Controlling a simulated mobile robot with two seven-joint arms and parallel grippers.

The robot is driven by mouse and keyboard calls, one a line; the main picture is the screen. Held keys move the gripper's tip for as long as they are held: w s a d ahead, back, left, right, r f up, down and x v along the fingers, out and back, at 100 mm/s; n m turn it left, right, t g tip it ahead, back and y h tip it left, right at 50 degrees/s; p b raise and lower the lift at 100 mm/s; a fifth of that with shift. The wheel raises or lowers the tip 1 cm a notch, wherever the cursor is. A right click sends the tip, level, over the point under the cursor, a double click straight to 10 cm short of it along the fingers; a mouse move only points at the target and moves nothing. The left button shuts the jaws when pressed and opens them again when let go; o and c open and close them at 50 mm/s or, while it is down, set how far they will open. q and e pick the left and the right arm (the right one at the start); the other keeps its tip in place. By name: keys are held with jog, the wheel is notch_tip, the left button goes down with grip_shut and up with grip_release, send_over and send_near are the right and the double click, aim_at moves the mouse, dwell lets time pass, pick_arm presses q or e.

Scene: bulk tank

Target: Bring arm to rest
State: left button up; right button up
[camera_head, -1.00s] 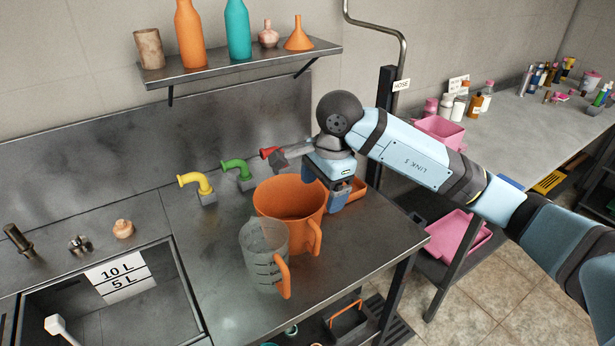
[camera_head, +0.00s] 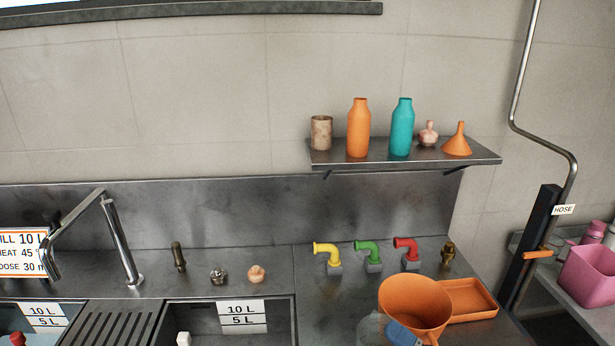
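Neither gripper can be made out in the head view. A small blue shape (camera_head: 403,333) shows at the bottom edge, in front of the orange jug; it may be a part of my arm, but I cannot tell. The orange jug (camera_head: 415,296) stands on the steel counter below the taps. The clear measuring jug (camera_head: 371,328) is beside it at lower left, mostly cut off by the frame edge. The yellow tap (camera_head: 327,254), green tap (camera_head: 370,254) and red tap (camera_head: 408,251) stand in a row along the back of the counter.
An orange tray (camera_head: 468,302) lies right of the orange jug. A wall shelf (camera_head: 480,156) holds bottles and a funnel. A tall faucet (camera_head: 122,240) rises between sinks at left. A dark post (camera_head: 532,240) with a HOSE label and a pink bin (camera_head: 590,277) are at right.

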jog(key=s+d+f+m+g+h+p, duration=0.1)
jog(key=s+d+f+m+h, duration=0.2)
jog(key=s+f+m+h, duration=0.3)
jog(key=s+d+f+m+g+h+p, duration=0.2)
jog(key=s+d+f+m+h, duration=0.2)
jog(key=f+m, duration=1)
jog(key=s+m+h, duration=0.2)
jog(key=s+h, duration=0.1)
jog(key=s, duration=0.1)
jog(key=shift+f+g+h, duration=0.3)
jog(key=shift+f, duration=0.1)
jog(key=shift+s, duration=0.1)
